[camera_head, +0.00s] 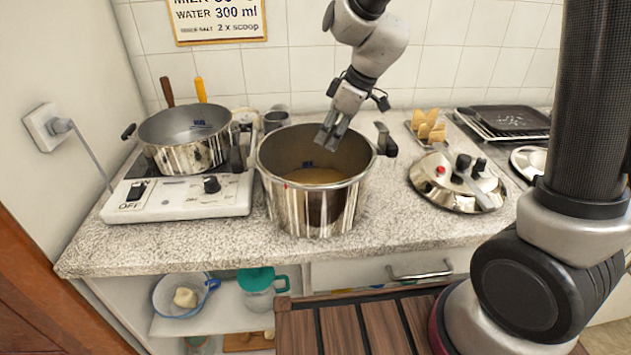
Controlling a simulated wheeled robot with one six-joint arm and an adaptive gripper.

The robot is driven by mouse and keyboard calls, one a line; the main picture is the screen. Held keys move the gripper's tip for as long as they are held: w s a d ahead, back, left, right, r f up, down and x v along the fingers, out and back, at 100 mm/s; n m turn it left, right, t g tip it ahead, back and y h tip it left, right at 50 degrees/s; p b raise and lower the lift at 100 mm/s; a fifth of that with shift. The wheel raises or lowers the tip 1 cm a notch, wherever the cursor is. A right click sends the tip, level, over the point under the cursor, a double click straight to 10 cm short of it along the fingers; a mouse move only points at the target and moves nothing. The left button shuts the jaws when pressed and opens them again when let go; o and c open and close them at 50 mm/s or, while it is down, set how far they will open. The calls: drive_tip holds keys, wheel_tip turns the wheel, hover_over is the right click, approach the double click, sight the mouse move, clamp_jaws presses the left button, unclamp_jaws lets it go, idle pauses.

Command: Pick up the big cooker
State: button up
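The big cooker (318,205) is a tall shiny steel pot near the middle of the counter, upright and without its lid. It has brownish contents inside and dark handles at its left and right rims. My gripper (328,140) points down over the pot's opening, in front of the inner back wall in the picture. Its fingers look close together, but their gap is unclear from this angle. I see nothing held between them. Whether they touch the pot cannot be told.
A smaller saucepan (185,140) sits on a white hot plate (180,203) at the left, close to the cooker. A steel lid (440,192) lies to the right. A toast rack (428,128) and dark tray (510,119) stand behind. The counter's front strip is clear.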

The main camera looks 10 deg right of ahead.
clamp_jaws()
drive_tip(key=shift+r, duration=0.2)
idle(0.5)
